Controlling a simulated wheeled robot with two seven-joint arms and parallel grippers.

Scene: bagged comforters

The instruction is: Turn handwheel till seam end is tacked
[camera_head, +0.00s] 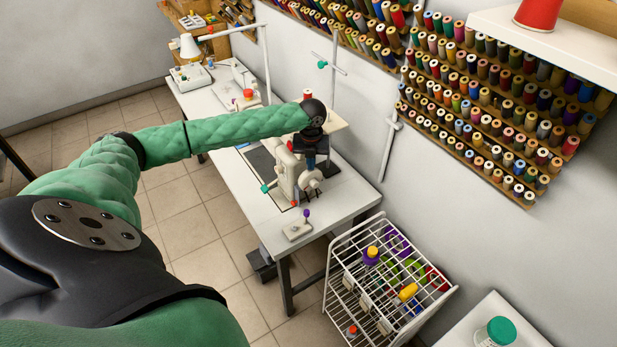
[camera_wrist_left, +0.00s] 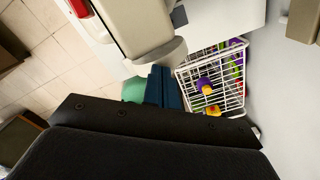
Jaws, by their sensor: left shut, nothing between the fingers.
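A pale sewing machine (camera_head: 284,172) stands on the white table (camera_head: 346,201) by the wall. Its handwheel (camera_head: 312,183) faces the near end of the table. My left gripper (camera_head: 322,166) points down just above and beside the handwheel, its fingers shut with nothing between them. In the left wrist view, the machine's beige body (camera_wrist_left: 135,25) is at the top, and the dark blue fingers (camera_wrist_left: 160,86) are close below its rounded grey end. I cannot tell whether the fingers touch the wheel. The needle and seam end are hidden. My right gripper is not in view.
A white wire cart (camera_head: 385,275) with spools stands at the table's near end. A small block with a purple knob (camera_head: 306,216) lies on the table's near corner. Thread racks (camera_head: 490,100) line the wall. A white surface with a green-lidded jar (camera_head: 497,331) is at lower right.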

